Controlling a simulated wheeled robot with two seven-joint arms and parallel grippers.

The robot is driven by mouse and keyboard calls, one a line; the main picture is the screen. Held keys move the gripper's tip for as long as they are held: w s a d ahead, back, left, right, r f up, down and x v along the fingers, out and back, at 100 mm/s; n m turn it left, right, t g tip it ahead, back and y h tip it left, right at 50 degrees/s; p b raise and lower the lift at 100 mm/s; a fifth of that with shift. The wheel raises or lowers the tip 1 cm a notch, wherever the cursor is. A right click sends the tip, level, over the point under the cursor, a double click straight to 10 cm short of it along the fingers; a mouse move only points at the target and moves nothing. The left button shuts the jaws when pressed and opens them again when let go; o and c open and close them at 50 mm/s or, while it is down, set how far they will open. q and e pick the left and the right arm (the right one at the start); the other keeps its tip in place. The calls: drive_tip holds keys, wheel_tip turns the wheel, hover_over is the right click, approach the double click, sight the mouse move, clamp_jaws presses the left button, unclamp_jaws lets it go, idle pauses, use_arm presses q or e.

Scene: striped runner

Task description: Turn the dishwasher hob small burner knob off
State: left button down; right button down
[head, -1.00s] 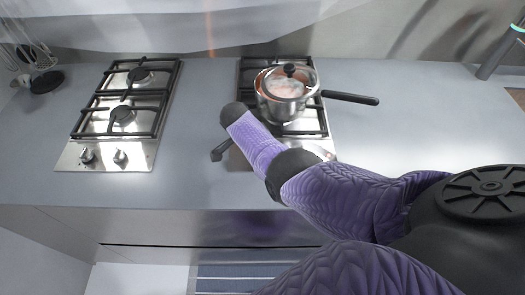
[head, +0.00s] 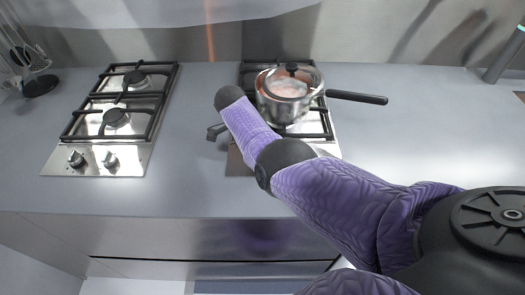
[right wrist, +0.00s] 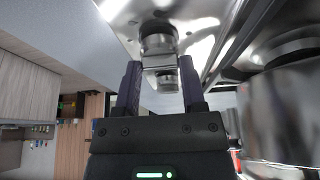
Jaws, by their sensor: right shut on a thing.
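In the right wrist view my right gripper (right wrist: 160,68) has its two dark fingers on either side of a silver knob (right wrist: 158,38) on the hob's metal plate, shut on it. Only a dark part of the right gripper (head: 216,132) shows left of the arm. I cannot tell from the knob's face which way it is turned. My left gripper is out of view.
A silver saucepan (head: 268,109) with a glass lid stands on the right hob, its black handle pointing right; it is close beside the gripper in the wrist view (right wrist: 285,115). A left hob (head: 70,138) has two knobs. Grey counter between the hobs is clear. Utensils (head: 38,85) stand at far left.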

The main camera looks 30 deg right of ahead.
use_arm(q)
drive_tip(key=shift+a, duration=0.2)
use_arm(e)
drive_tip(key=shift+c, duration=0.8)
unclamp_jaws()
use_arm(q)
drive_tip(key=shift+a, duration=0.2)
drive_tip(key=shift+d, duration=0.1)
use_arm(e)
drive_tip(key=shift+r, duration=0.1)
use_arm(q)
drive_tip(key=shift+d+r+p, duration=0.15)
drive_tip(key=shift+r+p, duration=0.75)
use_arm(e)
drive_tip(key=v, duration=0.9)
drive_tip(key=shift+r, duration=0.35)
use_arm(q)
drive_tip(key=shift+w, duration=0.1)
use_arm(e)
drive_tip(key=shift+w, duration=0.15)
